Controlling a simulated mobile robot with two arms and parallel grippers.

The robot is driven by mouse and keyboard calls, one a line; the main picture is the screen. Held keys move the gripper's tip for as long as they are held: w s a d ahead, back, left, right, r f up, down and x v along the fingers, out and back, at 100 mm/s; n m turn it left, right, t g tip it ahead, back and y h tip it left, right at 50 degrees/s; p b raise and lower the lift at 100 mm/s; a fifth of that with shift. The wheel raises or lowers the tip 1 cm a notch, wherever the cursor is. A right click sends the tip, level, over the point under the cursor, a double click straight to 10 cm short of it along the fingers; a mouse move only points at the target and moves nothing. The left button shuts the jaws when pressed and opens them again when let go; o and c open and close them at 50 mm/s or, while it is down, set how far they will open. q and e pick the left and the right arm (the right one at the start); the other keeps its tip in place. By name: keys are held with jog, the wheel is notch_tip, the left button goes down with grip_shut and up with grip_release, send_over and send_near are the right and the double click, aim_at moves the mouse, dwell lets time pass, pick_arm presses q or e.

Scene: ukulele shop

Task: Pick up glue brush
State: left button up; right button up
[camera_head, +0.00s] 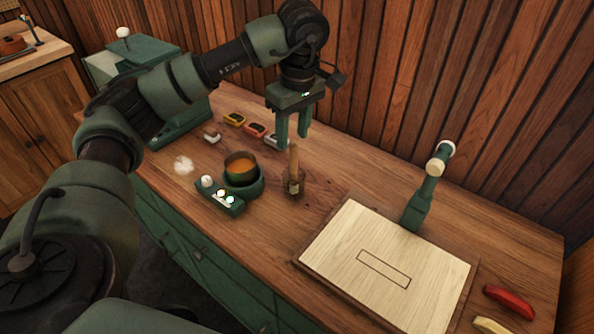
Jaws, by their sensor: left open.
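The glue brush (293,160) stands upright with its wooden handle up, in a small dark holder or jar (293,187) on the workbench. Its lower end is hidden inside. My left gripper (292,139) points down with its two green fingers apart and nothing between them. In the picture its fingertips are just above the top of the handle; I cannot tell whether they are directly over it or behind it. My right gripper is not in view.
A glue pot (241,167) on a green heater with a control box (220,198) stands left of the brush. Several small coloured items lie behind it. A pale wooden board (385,285) and a green upright tool (420,200) are to the right. The wooden wall (440,90) is close behind.

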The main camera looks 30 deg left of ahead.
aim_at(292, 155)
pick_arm(q)
jog(key=shift+s+a+f, duration=0.1)
jog(key=shift+a+f, duration=0.1)
jog(key=shift+f, duration=0.2)
jog(key=f+p, duration=0.2)
jog(key=f, duration=0.3)
jog(key=shift+w+a+f+p, duration=0.15)
jog(key=shift+w+f+p, duration=0.1)
jog(key=shift+w+p, duration=0.15)
jog(key=shift+f, duration=0.5)
grip_shut()
